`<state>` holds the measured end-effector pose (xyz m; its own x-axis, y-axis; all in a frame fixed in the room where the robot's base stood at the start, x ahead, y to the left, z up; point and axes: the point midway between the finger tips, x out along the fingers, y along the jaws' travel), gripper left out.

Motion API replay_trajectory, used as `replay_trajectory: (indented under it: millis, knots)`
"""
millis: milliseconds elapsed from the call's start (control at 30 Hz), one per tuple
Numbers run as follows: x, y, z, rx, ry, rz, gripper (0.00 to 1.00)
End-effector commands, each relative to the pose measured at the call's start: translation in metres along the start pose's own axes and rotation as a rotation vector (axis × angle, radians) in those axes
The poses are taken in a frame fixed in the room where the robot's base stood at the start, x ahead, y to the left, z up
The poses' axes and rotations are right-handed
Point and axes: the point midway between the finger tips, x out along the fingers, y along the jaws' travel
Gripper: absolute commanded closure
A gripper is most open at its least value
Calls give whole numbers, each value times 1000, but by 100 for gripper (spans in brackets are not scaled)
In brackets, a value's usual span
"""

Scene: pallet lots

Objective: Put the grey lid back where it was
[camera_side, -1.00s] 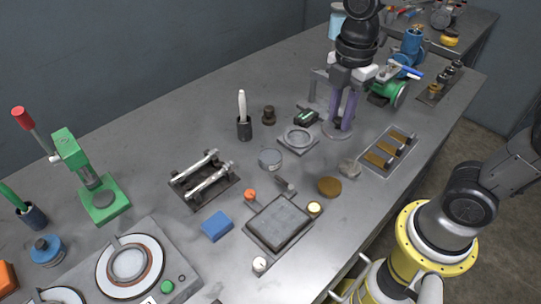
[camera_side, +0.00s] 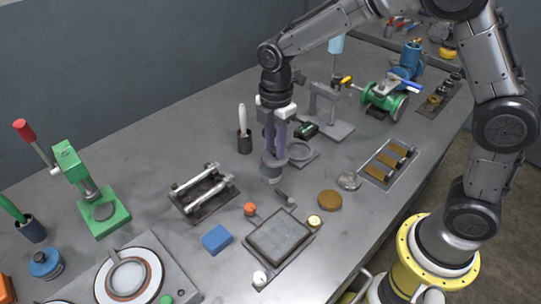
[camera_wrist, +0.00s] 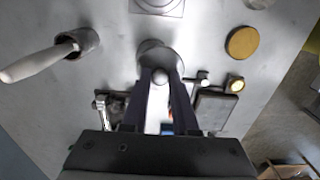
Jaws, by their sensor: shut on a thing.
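My gripper (camera_side: 274,150) points straight down at the middle of the bench, its fingers closed on the knob of the grey lid (camera_side: 268,157). In the wrist view the lid (camera_wrist: 157,54) is a dark grey disc, and its pale round knob shows between the fingertips (camera_wrist: 161,78). The lid is directly over a short grey round tin (camera_side: 272,174). The lid hides the tin's top, and I cannot tell whether the lid rests on it or is just above.
A grey plate with a ring (camera_side: 299,153) and a green-black item (camera_side: 306,130) are close behind to the right. A dark cup with a white-handled tool (camera_side: 244,144) is to the left. A rack with two bars (camera_side: 203,190) and a square tray (camera_side: 279,238) stand nearer.

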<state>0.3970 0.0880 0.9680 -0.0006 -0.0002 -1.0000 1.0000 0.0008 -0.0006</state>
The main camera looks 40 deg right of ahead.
Motion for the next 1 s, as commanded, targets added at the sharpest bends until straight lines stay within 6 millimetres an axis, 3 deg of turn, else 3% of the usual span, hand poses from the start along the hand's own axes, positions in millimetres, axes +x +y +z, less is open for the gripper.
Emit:
replay_trajectory:
  millis: [233,433,867,900,1000]
  knots:
    - [18,14,-3,0,0,-2,100]
    - [43,13,-3,0,0,0,100]
    - [49,13,-2,0,0,0,100]
    - [49,13,-2,0,0,0,69]
    - [49,13,-3,0,0,0,51]
